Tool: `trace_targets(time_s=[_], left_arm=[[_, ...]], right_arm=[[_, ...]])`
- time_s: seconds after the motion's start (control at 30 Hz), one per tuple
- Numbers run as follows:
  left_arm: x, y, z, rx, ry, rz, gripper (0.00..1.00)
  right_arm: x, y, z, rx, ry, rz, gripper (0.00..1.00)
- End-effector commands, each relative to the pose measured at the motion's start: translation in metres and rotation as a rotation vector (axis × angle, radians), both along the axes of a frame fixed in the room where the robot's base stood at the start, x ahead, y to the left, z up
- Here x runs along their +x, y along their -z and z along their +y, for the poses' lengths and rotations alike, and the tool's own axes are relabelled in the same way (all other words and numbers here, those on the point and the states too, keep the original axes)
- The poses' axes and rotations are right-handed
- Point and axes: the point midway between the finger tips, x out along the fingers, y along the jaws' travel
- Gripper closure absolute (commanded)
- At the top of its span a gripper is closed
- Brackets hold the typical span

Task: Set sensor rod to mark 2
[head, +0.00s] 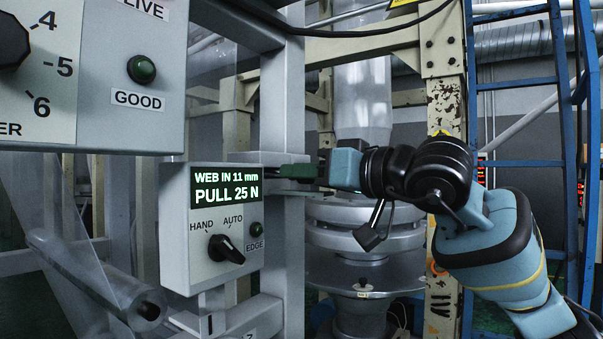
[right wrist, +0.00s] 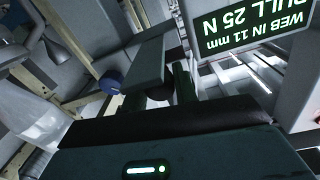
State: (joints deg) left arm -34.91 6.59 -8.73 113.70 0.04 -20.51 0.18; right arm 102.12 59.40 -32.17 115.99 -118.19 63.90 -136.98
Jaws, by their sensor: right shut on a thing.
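The grey sensor box (head: 213,228) hangs on a grey upright at the centre-left of the head view. Its display (head: 226,187) reads "WEB IN 11 mm" and "PULL 25 N". My right gripper (head: 298,171) reaches in from the right, just behind the box's right edge. It also shows in the right wrist view (right wrist: 160,92), its two dark green fingers closed around a dark end of what appears to be the sensor rod. The rod is mostly hidden. A plate under the box carries the numbers 1 (head: 210,325) and 2, the 2 cut by the picture's edge. My left gripper is not in view.
A black HAND/AUTO selector (head: 226,249) and an EDGE lamp (head: 256,229) sit on the box. A large panel (head: 115,75) overhangs at upper left. A clear-film roller (head: 95,280) lies at lower left. A blue ladder (head: 520,80) stands behind my right arm.

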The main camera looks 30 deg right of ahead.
Motion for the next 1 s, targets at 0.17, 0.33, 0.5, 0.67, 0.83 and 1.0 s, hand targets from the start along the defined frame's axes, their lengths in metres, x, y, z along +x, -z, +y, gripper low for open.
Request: trace_targets(time_s=[0.17, 0.33, 0.5, 0.67, 0.83, 1.0], left_arm=[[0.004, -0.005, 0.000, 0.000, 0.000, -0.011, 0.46], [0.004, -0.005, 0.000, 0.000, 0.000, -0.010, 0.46], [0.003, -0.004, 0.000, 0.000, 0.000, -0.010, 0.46], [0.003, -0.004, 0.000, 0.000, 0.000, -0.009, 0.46], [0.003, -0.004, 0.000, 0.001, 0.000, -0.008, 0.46], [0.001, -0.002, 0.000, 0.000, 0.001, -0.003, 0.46]], right_arm=[[-0.020, 0.000, -0.008, -0.002, 0.002, 0.002, 1.00], [-0.021, 0.001, -0.009, -0.001, 0.001, 0.004, 1.00], [-0.021, 0.001, -0.009, -0.001, 0.002, 0.003, 0.64], [-0.021, 0.001, -0.008, -0.001, 0.001, 0.003, 0.50], [-0.021, 0.000, -0.008, -0.001, 0.000, 0.002, 0.50], [-0.028, 0.001, -0.011, -0.001, 0.001, 0.001, 0.50]])
